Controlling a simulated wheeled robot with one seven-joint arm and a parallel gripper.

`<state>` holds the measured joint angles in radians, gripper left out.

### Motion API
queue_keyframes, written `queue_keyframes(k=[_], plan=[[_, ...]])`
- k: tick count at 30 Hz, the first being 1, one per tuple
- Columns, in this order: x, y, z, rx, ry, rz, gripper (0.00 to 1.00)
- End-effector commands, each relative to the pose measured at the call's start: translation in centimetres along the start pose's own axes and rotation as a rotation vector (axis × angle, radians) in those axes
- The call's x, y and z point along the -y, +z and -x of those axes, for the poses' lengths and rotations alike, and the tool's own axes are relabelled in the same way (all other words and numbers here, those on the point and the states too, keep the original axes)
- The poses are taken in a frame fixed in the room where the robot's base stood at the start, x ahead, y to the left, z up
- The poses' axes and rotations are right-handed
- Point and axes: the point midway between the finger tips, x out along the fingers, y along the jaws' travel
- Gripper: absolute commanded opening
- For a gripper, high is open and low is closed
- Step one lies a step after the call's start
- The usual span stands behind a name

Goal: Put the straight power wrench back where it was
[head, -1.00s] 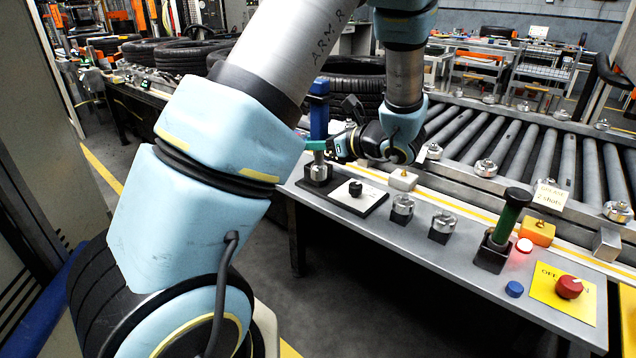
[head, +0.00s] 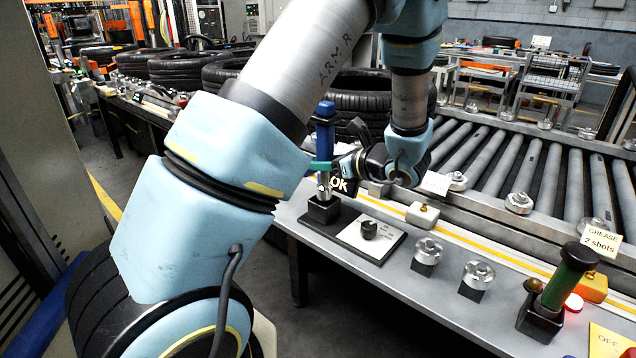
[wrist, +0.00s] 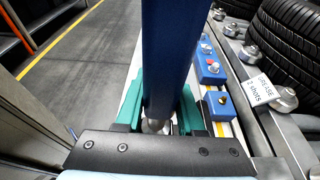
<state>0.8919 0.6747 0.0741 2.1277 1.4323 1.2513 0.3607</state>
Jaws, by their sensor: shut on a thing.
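The straight power wrench (head: 325,135) has a blue body and a metal lower end. In the head view it stands upright over a black block holder (head: 323,210) on the bench. Its metal end meets the top of the block; I cannot tell how deep it sits. My gripper (head: 321,166) is shut on the wrench near the bottom of the blue body. In the wrist view the blue wrench (wrist: 168,55) rises between my green fingers (wrist: 158,112), with the metal end just showing below. The holder is hidden in that view.
A green-handled tool (head: 568,275) stands farther right. The roller conveyor (head: 530,180) and stacked tyres (head: 365,95) lie behind. A blue button box (wrist: 210,68) shows in the wrist view.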

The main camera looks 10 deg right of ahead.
Motion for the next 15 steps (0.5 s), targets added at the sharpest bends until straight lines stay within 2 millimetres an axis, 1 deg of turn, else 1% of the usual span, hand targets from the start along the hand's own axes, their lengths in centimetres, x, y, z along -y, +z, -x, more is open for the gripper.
queue_keyframes(k=[5,12,15], plan=[[0.0,-1.0,-0.4,0.003,0.001,0.001,0.00],[0.0,-3.9,-1.3,0.003,0.001,-0.001,0.00],[0.0,-4.5,-1.5,0.003,0.001,0.002,0.00]])
